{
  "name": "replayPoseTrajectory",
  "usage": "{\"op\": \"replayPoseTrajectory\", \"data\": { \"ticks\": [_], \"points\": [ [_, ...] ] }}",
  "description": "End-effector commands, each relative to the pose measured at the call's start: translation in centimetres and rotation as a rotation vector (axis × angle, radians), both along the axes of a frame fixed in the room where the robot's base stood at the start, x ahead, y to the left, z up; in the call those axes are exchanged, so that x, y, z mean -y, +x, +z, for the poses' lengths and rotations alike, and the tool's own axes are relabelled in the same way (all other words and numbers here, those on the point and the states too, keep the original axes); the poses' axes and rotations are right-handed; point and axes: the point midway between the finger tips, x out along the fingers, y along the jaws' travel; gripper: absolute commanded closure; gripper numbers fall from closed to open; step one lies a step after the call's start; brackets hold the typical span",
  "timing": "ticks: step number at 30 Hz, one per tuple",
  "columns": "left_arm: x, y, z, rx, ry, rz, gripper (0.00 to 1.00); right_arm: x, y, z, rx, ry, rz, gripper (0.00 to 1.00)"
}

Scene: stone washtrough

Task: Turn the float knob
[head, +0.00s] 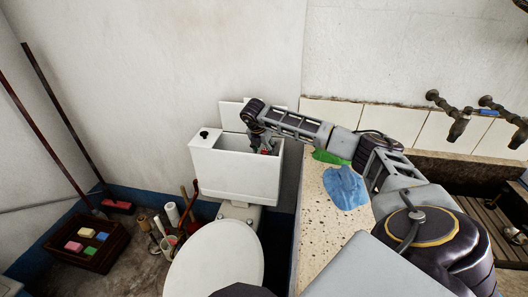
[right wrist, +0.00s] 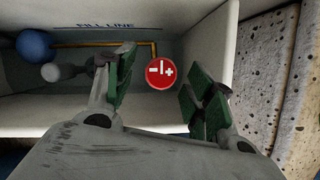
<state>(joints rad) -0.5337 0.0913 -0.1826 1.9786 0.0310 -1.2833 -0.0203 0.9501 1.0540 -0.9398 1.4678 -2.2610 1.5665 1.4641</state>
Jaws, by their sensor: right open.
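The float knob (right wrist: 161,74) is a round red disc with white minus and plus marks, inside the white toilet cistern (head: 234,172). In the right wrist view it lies between and a little beyond the two green-padded fingers of my right gripper (right wrist: 162,92), which is open. I see no contact between finger and knob. In the head view my right gripper (head: 262,147) reaches down into the cistern, and a bit of red shows by its fingers. A blue float ball (right wrist: 35,45) and a brass rod (right wrist: 120,43) are also inside the cistern. My left gripper is not in view.
The cistern walls (right wrist: 90,122) stand close around the right gripper. A speckled stone ledge (head: 318,226) with blue (head: 345,187) and green cloths (head: 328,157) lies to the right. The toilet lid (head: 217,262) is in front. A crate (head: 87,243) stands at left.

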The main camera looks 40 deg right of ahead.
Motion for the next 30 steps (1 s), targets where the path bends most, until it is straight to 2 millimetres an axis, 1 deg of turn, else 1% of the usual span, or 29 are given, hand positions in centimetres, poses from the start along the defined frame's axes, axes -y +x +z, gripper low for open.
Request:
{"op": "replayPoseTrajectory", "data": {
  "ticks": [3,6,15,17,26,30],
  "points": [
    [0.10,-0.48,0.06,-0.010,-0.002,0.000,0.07,0.29,0.11,-0.80,0.000,0.000,-0.001,0.46],
    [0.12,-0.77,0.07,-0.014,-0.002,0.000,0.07,0.43,0.15,-1.09,0.000,0.000,-0.001,0.46],
    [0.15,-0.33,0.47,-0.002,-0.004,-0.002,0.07,0.46,0.17,-1.17,-0.001,0.000,0.000,0.46],
    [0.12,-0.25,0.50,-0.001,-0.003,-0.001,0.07,0.46,0.17,-1.17,-0.001,0.000,0.000,0.52],
    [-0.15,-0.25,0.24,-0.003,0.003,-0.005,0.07,0.44,0.18,-1.15,0.000,0.000,0.000,0.91],
    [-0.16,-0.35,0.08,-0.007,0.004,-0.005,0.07,0.44,0.20,-1.13,0.001,0.001,0.002,0.91]
  ]
}}
